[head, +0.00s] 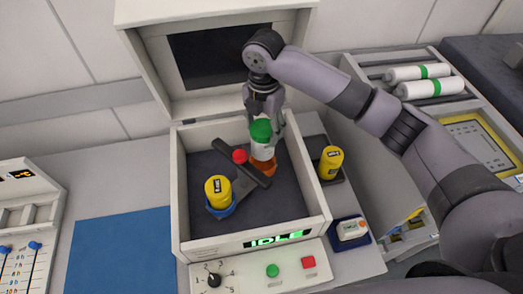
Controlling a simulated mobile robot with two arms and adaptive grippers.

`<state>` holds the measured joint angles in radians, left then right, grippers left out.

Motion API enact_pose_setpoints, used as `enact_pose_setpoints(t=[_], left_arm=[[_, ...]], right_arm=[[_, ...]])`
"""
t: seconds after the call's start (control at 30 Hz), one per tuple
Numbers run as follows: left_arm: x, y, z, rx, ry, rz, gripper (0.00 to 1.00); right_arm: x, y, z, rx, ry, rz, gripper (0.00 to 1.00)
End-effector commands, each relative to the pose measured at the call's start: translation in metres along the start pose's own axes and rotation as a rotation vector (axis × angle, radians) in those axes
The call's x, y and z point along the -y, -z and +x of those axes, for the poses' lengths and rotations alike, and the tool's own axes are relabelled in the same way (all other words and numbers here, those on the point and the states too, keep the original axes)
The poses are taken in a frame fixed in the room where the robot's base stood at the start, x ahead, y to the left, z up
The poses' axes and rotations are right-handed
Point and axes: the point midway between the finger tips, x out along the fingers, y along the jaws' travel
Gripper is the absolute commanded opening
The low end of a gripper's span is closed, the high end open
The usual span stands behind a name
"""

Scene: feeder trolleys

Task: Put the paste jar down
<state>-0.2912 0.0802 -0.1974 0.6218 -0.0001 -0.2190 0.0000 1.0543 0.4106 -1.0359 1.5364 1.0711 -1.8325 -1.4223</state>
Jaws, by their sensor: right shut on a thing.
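The paste jar (262,149) is white with a green lid. My right gripper (265,116) comes down from above and is shut on the jar near its lid. The jar is upright inside the open mixer box (318,192), at or just above an orange cup (265,169) on one end of the dark rotor arm (220,143). I cannot tell whether the jar's bottom touches the cup. At the other end, a yellow jar (217,187) sits in a blue cup (221,210). My left gripper is out of view.
The box's lid (150,60) stands open behind. Another yellow jar (331,160) stands outside, right of the box wall. The front panel reads IDLE (273,240). A blue mat (118,250) lies bare at left.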

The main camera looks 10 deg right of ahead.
Motion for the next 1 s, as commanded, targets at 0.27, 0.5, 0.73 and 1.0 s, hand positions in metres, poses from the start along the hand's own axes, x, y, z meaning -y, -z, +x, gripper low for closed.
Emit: enact_pose_setpoints(t=[0.27,0.5,0.73,1.0], left_arm=[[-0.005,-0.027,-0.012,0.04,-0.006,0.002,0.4],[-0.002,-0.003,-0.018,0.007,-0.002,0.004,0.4],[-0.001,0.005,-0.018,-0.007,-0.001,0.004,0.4],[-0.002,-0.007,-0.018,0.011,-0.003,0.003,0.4]], right_arm=[[0.0,0.0,0.037,0.0,0.0,0.001,0.0],[0.001,0.0,0.063,-0.001,0.002,0.002,0.0],[0.0,0.0,0.076,0.002,-0.002,0.0,0.0],[0.0,0.0,0.078,0.001,0.0,0.0,0.59]])
